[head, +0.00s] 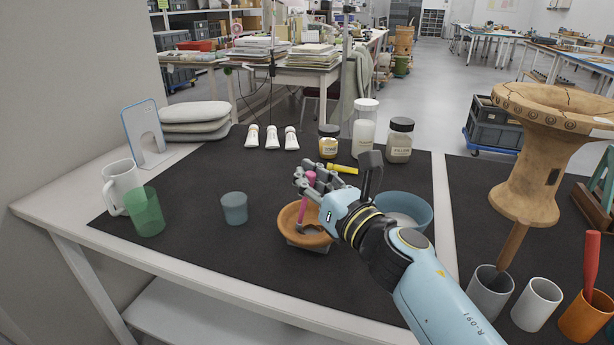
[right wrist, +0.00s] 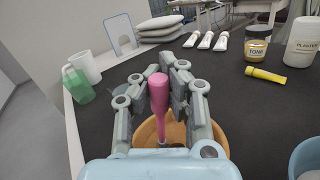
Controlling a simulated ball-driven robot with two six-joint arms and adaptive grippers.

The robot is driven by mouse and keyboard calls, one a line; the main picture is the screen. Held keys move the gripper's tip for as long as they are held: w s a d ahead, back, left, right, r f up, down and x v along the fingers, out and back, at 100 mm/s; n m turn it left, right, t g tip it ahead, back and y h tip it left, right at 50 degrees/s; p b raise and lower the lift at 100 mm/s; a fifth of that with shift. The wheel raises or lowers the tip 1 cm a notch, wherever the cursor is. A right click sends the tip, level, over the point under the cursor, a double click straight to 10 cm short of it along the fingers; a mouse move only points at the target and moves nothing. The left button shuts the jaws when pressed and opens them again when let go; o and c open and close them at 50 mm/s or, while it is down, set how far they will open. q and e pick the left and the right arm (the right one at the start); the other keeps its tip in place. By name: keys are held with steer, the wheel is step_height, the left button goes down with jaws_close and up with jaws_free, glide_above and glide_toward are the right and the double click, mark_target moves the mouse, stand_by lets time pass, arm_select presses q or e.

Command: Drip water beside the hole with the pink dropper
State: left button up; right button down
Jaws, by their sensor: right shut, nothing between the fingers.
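The pink dropper (head: 310,180) stands tilted over the terracotta bowl (head: 288,219), its thin tip pointing down into it. My right gripper (head: 311,184) is at the dropper's upper part, above the bowl. In the right wrist view the pink dropper (right wrist: 158,95) shows upright at the fingers of my right gripper (right wrist: 163,90), with the bowl's rim (right wrist: 215,135) below. The gripper is shut, with no firm hold visible. The fingers hide part of the bowl, and I cannot make out a hole. My left gripper is not in view.
A blue-grey cup (head: 234,208), a green cup (head: 146,212) and a white mug (head: 121,186) stand to the left. A blue bowl (head: 405,207) is right of my gripper. The front of the dark mat is clear.

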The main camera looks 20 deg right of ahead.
stand_by(0.8)
step_height(320, 180, up, 4)
steer(key=p, duration=0.3)
steer(key=shift+p, duration=0.4)
steer(key=shift+f, duration=0.1)
